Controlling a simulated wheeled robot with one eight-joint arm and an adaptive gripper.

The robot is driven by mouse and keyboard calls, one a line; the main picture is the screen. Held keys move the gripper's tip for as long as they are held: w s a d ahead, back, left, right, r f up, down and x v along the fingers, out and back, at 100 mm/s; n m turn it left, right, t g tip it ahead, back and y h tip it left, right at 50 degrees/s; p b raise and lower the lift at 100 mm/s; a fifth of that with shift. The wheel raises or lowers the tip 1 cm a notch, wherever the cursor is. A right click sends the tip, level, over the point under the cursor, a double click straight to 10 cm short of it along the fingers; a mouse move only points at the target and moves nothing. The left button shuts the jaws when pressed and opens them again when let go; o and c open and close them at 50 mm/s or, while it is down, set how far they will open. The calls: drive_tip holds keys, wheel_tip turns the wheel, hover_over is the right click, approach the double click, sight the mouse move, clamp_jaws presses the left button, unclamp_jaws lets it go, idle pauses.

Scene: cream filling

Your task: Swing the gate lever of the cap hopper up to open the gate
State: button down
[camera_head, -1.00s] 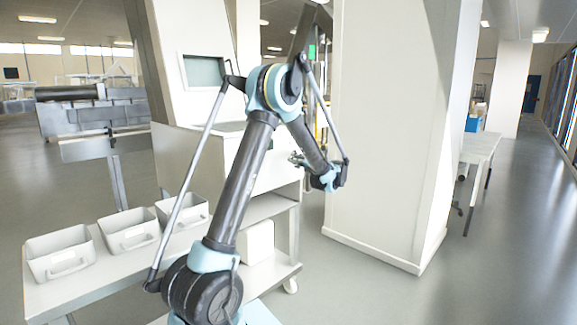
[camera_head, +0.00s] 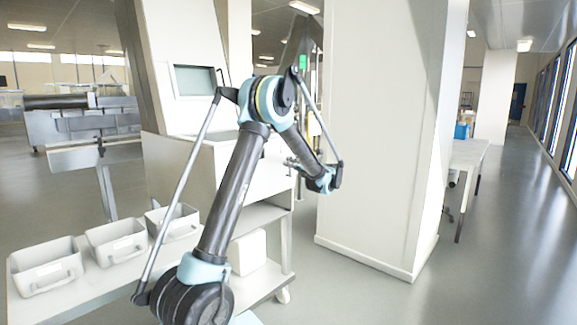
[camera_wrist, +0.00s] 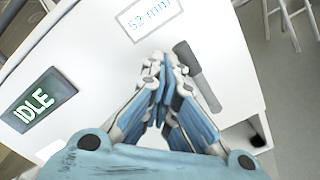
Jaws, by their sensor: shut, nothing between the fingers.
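My gripper (camera_wrist: 162,88) is shut and empty, its blue-padded fingers meeting in the middle of the wrist view. In the head view my gripper (camera_head: 294,163) is small, in front of the white machine. Just right of the fingertips in the wrist view is a grey bar with a dark rounded end (camera_wrist: 187,56), probably the gate lever. It slants down to the right, partly behind my right finger. I cannot tell whether finger and bar touch. The white machine face (camera_wrist: 100,45), probably the cap hopper's, carries a "52 mm" label (camera_wrist: 150,14).
A dark screen reading "IDLE" (camera_wrist: 38,100) is at the left in the wrist view. A wide white pillar (camera_head: 380,140) stands right of my arm. Several grey bins (camera_head: 116,241) sit on the white cart (camera_head: 85,300) at lower left. The floor at right is open.

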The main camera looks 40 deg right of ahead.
drive_tip(key=shift+s+a, duration=0.1)
drive_tip(key=shift+a, duration=0.45)
drive_tip(key=a, duration=0.1)
drive_tip(key=s+a, duration=0.1)
drive_tip(key=shift+a, duration=0.35)
approach(276, 161)
drive_tip(key=s, duration=0.4)
drive_tip(key=s+d, duration=0.1)
drive_tip(key=shift+s, duration=0.4)
